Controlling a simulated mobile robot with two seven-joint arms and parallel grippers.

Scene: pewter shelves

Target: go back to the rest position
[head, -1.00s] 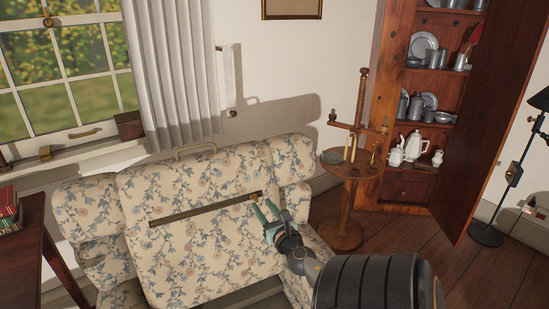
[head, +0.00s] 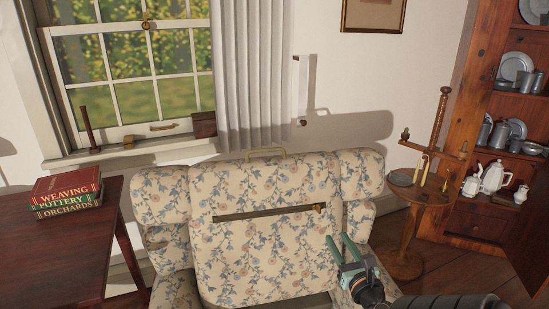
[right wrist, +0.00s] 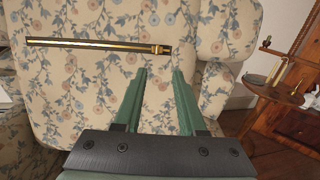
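My right gripper (head: 344,244) is in front of the right side of the flowered armchair (head: 270,250). In the right wrist view its two green fingers (right wrist: 160,75) stand apart with nothing between them, and they point at the chair's back. A brass zip (head: 268,213) on the chair's back is closed over its length, with its pull at the right end; it also shows in the right wrist view (right wrist: 95,44), above and left of the fingers. The fingers look apart from the zip. My left gripper is not in view.
A dark red table (head: 60,240) with stacked books (head: 68,192) stands at the left. A round wooden stand (head: 420,188) with candles is right of the chair. A cupboard (head: 480,215) with pewter and a white teapot (head: 494,178) stands at the far right. A window (head: 135,70) is behind.

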